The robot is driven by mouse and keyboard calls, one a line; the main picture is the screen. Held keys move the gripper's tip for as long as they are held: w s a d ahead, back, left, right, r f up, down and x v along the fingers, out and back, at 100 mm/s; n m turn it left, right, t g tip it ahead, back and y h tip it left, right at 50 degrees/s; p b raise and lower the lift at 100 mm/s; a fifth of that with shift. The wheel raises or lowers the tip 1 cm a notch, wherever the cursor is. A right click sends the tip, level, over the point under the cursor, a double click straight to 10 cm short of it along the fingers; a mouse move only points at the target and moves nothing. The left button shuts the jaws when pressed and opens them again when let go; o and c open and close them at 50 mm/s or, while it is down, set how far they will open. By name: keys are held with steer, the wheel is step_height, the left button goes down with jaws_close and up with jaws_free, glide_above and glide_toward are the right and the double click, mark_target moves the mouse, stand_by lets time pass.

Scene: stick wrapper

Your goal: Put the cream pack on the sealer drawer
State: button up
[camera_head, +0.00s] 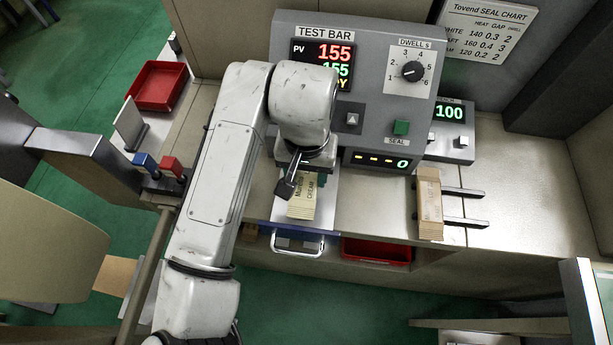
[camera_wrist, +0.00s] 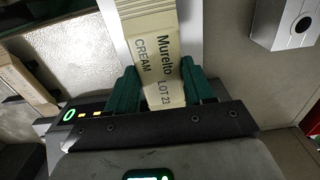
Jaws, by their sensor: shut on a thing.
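The cream pack (camera_head: 301,208), a pale bundle lettered "Murelto CREAM", shows below my gripper (camera_head: 307,180) in the head view. In the wrist view, the green fingers of my gripper (camera_wrist: 158,85) are shut on the two sides of the pack (camera_wrist: 150,35), whose print also reads "LOT 23". The sealer drawer (camera_head: 323,214) is a pale plate, pulled out at the front of the grey sealer, with a metal handle (camera_head: 297,244). The pack is over the drawer plate; I cannot tell whether it touches it. My wrist hides the drawer's rear.
The grey sealer (camera_head: 375,105) with its displays stands behind the drawer. A brown pack (camera_head: 429,204) sits at the right by two dark rails (camera_head: 465,222). A red tray (camera_head: 157,86) is at the left back, another red bin (camera_head: 376,251) below the counter.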

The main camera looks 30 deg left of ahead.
mark_target(306, 178)
steer(key=shift+f+p, duration=0.3)
steer(key=shift+f, duration=1.15)
steer(key=shift+f, duration=0.1)
steer(key=o, duration=1)
step_height(306, 178, up, 12)
steer(key=b, duration=0.1)
steer(key=shift+d, duration=0.1)
